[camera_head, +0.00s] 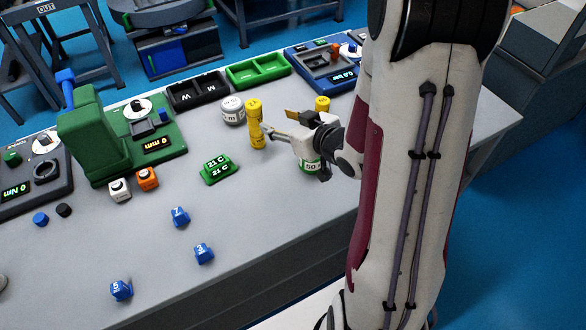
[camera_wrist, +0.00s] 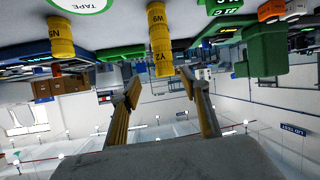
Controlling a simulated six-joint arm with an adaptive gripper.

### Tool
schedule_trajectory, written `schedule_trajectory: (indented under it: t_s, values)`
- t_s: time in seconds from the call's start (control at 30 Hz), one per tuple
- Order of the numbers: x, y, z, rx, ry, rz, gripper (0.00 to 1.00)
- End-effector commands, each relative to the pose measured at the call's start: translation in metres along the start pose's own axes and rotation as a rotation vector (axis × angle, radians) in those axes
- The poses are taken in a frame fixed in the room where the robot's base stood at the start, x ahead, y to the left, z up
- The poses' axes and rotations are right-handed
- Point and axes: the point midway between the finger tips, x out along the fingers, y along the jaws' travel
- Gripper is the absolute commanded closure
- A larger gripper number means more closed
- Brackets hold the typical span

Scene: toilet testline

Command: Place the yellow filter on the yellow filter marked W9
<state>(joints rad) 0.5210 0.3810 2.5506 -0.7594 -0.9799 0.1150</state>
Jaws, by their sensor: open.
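A yellow filter marked Y2 (camera_wrist: 160,62) stands end to end on the yellow filter marked W9 (camera_wrist: 156,20), seen upside down in the wrist view. In the head view they form an upright yellow column, Y2 (camera_head: 254,107) above W9 (camera_head: 258,137), on the grey table. My gripper (camera_head: 279,121) is just right of the column. Its fingers are spread and empty in the wrist view (camera_wrist: 160,86), with Y2 just beyond the tips. Whether a finger touches the column cannot be told. A third yellow filter (camera_head: 322,103) stands behind my gripper and shows in the wrist view (camera_wrist: 60,38).
A grey-white jar (camera_head: 233,111) stands left of the column. A green-labelled container (camera_head: 310,166) is below my gripper. A green 21 C block (camera_head: 218,168) lies in front. Black (camera_head: 197,93) and green (camera_head: 258,70) trays are behind. The front middle table is free around small blue blocks.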

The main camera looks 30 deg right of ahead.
Motion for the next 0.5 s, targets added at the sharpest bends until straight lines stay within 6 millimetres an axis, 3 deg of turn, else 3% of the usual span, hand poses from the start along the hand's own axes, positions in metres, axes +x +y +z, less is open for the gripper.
schedule_trajectory:
  t_s: [0.5]
  values:
    - [-0.038, 0.010, -0.035, -0.084, -0.190, 0.175, 0.55]
